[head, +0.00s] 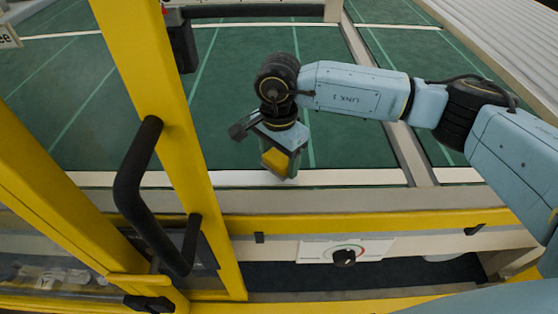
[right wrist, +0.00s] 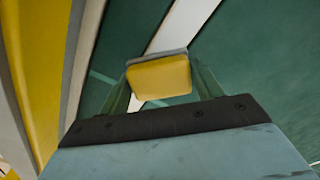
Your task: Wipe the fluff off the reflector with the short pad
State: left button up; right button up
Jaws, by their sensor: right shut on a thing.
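My right gripper (head: 284,158) is shut on a yellow pad (head: 275,162), low over the near edge of the green bed. In the right wrist view, the yellow pad (right wrist: 159,78) with a grey edge sits between the two fingers of the right gripper (right wrist: 160,84). A pale strip (right wrist: 183,26) runs behind it, and I cannot tell whether the pad touches anything. I cannot make out the reflector or any fluff on it. My left gripper is not in view.
A yellow post (head: 150,90) with a black handle (head: 137,185) stands left of my right gripper. A yellow rail (head: 380,226) and a panel with a black knob (head: 344,257) lie in front. The green bed (head: 245,75) around the arm is mostly clear.

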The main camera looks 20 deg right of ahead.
jog(key=shift+r+p, duration=0.35)
jog(key=shift+r, duration=0.9)
jog(key=shift+r+p, duration=0.5)
jog(key=shift+r, duration=1)
